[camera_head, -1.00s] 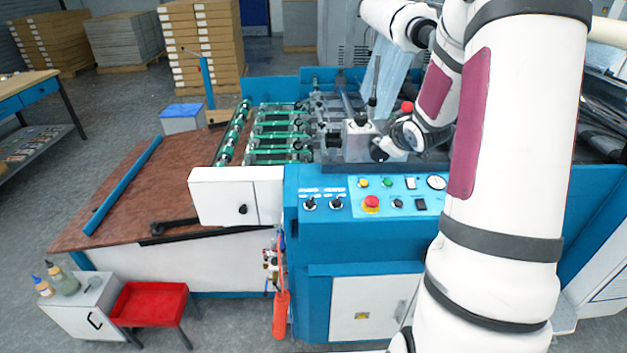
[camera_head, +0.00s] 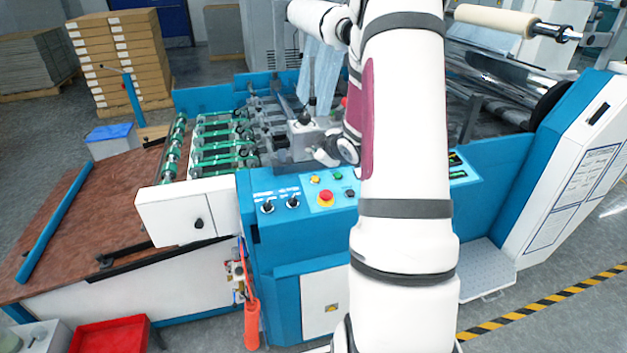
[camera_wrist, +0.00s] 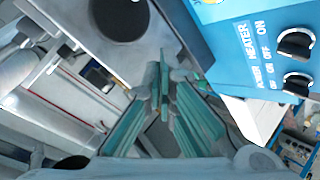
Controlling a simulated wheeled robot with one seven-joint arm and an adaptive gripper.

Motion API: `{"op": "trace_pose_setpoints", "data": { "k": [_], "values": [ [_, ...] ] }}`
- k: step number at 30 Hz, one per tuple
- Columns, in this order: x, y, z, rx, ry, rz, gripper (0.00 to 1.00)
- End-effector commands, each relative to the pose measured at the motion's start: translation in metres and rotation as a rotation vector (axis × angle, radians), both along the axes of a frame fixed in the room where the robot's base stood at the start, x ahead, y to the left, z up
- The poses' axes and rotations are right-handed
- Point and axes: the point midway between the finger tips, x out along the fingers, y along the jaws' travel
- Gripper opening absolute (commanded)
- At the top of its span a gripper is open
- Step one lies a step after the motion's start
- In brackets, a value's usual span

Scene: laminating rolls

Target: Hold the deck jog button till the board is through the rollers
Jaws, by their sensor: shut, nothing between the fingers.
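In the wrist view, my gripper (camera_wrist: 163,76) has its fingers drawn together with nothing visible between them. The tips lie left of the blue control panel (camera_wrist: 230,62). In the head view, the panel (camera_head: 268,193) carries two black knobs, a yellow button (camera_head: 315,180), a green button (camera_head: 338,176) and a red stop button (camera_head: 325,199). My arm covers the panel's right part, and I cannot tell which button is the deck jog. Green rollers (camera_head: 222,145) lie behind the panel. I cannot make out a board in them.
A brown feed table (camera_head: 95,215) spreads left of the machine. A white box (camera_head: 185,212) juts out beside the panel. A red tray (camera_head: 110,335) stands at front left. A white cabinet (camera_head: 570,190) and yellow-black floor tape (camera_head: 545,303) are at right.

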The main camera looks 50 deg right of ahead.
Motion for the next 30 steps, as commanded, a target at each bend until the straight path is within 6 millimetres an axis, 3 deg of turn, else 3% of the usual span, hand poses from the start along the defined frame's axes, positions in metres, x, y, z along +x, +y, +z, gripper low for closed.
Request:
{"op": "trace_pose_setpoints", "data": {
  "k": [15, 30],
  "values": [
    [0.013, -0.007, -0.066, 0.002, 0.002, 0.0, 0.0],
    [0.014, -0.009, -0.074, 0.001, 0.0, -0.001, 0.0]
  ]
}}
